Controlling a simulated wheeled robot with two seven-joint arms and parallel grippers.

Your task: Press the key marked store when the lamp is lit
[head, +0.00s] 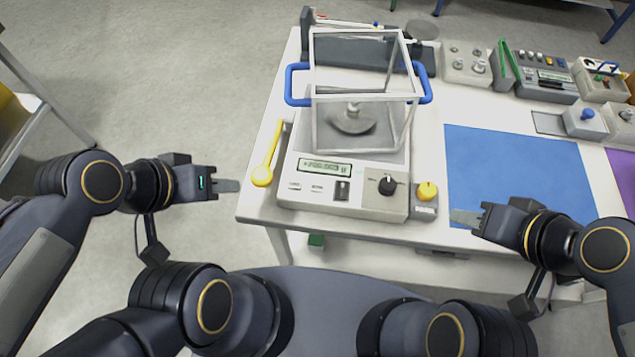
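A balance (345,200) stands on the white table, with a lit display (325,165) on its front. Below the display are small labelled marks (305,186), too small to read, and a black switch (342,190). I cannot tell which key is marked store, and I cannot make out a lit lamp. A black knob (387,186) is on the balance's right front. My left gripper (230,185) is left of the balance, off the table's left edge. My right gripper (464,217) is right of the balance, over the blue mat's near edge. Neither shows anything held; their finger gaps are not visible.
A glass shield (315,125) with blue handles (297,84) covers the balance pan. The blue mat (520,170) is clear. Several instrument boxes (545,75) line the back right.

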